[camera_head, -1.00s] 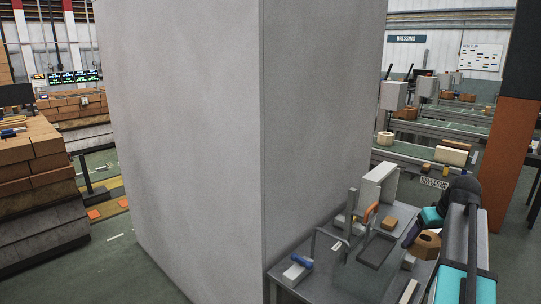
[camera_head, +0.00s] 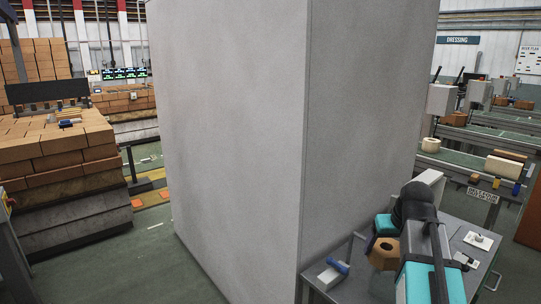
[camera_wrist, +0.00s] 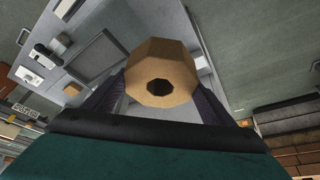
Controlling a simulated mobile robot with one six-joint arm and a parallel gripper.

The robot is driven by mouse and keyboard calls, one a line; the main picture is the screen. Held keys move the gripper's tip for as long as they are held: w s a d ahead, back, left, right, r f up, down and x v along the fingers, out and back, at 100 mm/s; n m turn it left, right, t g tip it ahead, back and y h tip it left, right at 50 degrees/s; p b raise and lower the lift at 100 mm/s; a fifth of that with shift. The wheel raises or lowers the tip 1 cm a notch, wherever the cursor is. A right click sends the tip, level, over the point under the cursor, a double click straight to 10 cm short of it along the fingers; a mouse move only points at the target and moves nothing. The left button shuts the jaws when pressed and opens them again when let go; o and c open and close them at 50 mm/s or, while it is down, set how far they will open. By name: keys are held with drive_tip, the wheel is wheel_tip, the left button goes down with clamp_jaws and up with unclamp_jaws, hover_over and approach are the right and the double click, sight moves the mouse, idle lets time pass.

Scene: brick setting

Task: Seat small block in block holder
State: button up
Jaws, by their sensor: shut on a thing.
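My gripper (camera_wrist: 158,98) is shut on a brown faceted block (camera_wrist: 160,58) with a round dark hole; the dark fingers are on either side of it. In the head view the block (camera_head: 381,257) hangs at the end of my arm over the grey work table (camera_head: 345,293). A smaller brown block (camera_wrist: 72,89) lies on the table, apart from my gripper, beside a dark square frame (camera_wrist: 76,70). I cannot tell for sure which thing is the block holder. My arm hides much of the table in the head view.
A large grey pillar (camera_head: 240,130) stands close left of the table. A blue-handled tool (camera_head: 338,266) and a pale block (camera_head: 328,278) lie at the table's left edge. Stacked bricks (camera_head: 55,145) stand far left. Open green floor (camera_head: 125,280) lies left of the pillar.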

drive_tip(key=w+a+f+b, duration=0.1)
drive_tip(key=a, duration=0.8)
drive_tip(key=w+a+f+b, duration=0.1)
drive_tip(key=w+a+b, duration=0.1)
drive_tip(key=a, duration=0.7)
drive_tip(key=shift+f, duration=0.3)
drive_tip(key=s+f, duration=0.5)
drive_tip(key=f, duration=0.1)
drive_tip(key=shift+f, duration=0.3)
idle(0.3)
